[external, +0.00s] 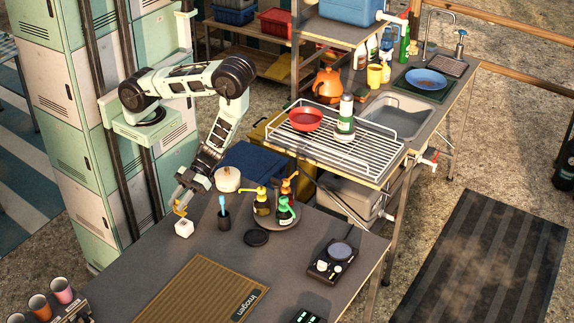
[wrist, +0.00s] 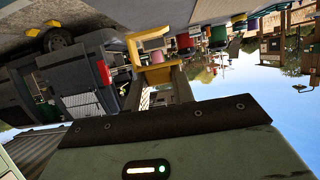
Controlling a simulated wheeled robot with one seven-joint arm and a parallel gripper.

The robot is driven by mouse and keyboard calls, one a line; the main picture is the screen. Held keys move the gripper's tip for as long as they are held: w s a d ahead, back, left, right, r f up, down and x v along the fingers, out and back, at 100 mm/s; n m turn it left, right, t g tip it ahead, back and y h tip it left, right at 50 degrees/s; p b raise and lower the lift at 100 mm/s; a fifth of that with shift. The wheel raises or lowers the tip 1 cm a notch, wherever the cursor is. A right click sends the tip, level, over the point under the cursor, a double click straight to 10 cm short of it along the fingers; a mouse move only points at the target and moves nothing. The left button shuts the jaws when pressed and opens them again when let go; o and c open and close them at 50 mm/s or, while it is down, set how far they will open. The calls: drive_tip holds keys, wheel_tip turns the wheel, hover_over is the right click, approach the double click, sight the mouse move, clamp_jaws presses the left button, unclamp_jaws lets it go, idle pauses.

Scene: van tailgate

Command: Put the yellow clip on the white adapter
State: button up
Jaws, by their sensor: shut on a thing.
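The yellow clip (external: 180,211) is held at the tip of my gripper (external: 183,203), which points down over the dark table's far left part. The white adapter (external: 184,228) is a small pale block standing on the table, just below the clip. The clip appears very near the adapter's top; I cannot tell whether they touch. In the wrist view the yellow clip (wrist: 153,75) shows as a bracket shape at the end of my gripper (wrist: 160,88). The adapter is hard to make out in the wrist view.
Right of the adapter stand a dark cup (external: 223,219) with a blue-handled tool and a round tray (external: 263,222) of pump bottles. A white pot (external: 228,179) is behind. A black disc (external: 256,238), a brown ribbed mat (external: 190,300) and a small black device (external: 328,268) lie nearer.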

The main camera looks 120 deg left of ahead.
sight(179, 214)
drive_tip(key=shift+f+p, duration=0.35)
drive_tip(key=shift+f, duration=1.85)
drive_tip(key=shift+f, duration=0.2)
drive_tip(key=o, duration=1)
drive_tip(key=shift+c, duration=0.2)
